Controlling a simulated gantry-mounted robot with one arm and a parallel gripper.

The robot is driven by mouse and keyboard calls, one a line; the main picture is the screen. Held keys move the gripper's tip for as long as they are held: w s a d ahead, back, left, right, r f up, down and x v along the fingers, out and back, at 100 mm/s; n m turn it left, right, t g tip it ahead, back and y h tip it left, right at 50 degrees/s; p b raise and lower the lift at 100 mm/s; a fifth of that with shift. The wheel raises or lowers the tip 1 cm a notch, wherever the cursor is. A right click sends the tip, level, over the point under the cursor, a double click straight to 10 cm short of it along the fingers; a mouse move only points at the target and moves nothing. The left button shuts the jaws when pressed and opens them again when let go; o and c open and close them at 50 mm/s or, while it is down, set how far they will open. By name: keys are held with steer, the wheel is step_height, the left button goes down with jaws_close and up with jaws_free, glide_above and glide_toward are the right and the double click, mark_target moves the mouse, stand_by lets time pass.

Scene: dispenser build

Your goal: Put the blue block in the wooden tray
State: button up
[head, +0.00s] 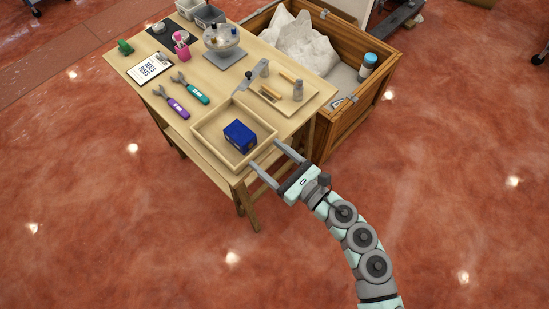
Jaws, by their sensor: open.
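The blue block (239,136) lies inside the wooden tray (205,148), near the middle of its floor. The tray is shallow, with low pale walls, and sits at the near corner of the wooden table. My gripper (263,157) is open, with its two fingers apart and pointing toward the tray's near right side. The fingers appear empty and apart from the block. Whether a fingertip touches the tray wall cannot be told from this view.
A large wooden crate (343,122) stands right of the table (136,84). The red floor in front is clear.

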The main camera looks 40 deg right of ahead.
steer(key=shift+s+d, duration=0.1)
steer(key=shift+s, duration=0.75)
